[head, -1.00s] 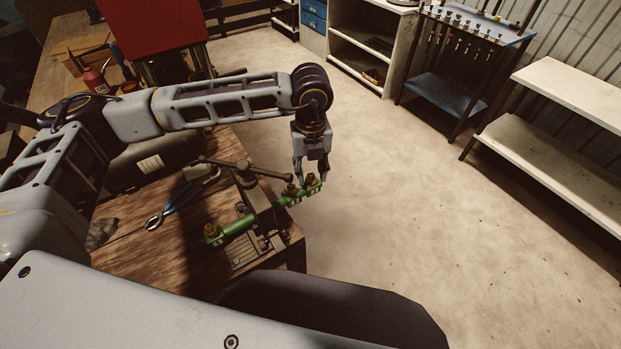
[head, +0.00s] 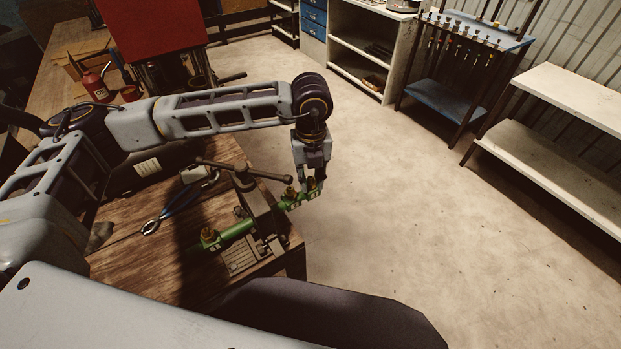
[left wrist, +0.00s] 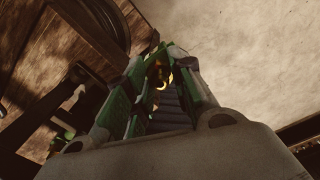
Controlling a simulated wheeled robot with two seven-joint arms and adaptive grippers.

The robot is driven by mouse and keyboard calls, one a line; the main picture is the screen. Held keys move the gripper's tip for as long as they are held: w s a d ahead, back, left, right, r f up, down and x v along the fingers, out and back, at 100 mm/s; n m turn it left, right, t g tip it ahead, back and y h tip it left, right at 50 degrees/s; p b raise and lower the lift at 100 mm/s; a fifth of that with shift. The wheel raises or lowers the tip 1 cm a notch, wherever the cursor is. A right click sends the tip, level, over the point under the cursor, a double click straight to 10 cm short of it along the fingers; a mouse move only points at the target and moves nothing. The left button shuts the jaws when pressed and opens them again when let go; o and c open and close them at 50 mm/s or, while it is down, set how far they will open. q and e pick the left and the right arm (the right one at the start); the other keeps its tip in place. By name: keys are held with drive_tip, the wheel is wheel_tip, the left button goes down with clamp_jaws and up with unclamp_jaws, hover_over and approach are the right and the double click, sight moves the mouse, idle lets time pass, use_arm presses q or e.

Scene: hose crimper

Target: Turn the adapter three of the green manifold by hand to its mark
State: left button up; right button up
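The green manifold (head: 238,229) lies clamped in a vise (head: 262,208) at the bench corner. It carries brass adapters: one at the left end (head: 208,235), one nearer the right (head: 290,194), and one at the right end (head: 311,184). My left gripper (head: 312,183) points down over the right-end adapter, its fingers on either side. In the left wrist view a brass adapter (left wrist: 161,76) shows between the fingers, near the tips. Whether the fingers press on it cannot be seen. The mark cannot be made out. My right gripper is not in view.
The vise handle (head: 240,170) stands close left of my left gripper. Blue-handled pliers (head: 172,206) lie on the wooden bench (head: 150,262). Open floor (head: 420,220) lies to the right, with a white shelf (head: 575,100) beyond.

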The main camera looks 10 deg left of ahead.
use_arm(q)
clamp_jaws()
drive_tip(key=n, duration=0.8)
drive_tip(key=shift+n, duration=2.3)
drive_tip(key=o, duration=0.5)
unclamp_jaws()
drive_tip(key=shift+o, duration=0.2)
drive_tip(key=shift+r, duration=0.1)
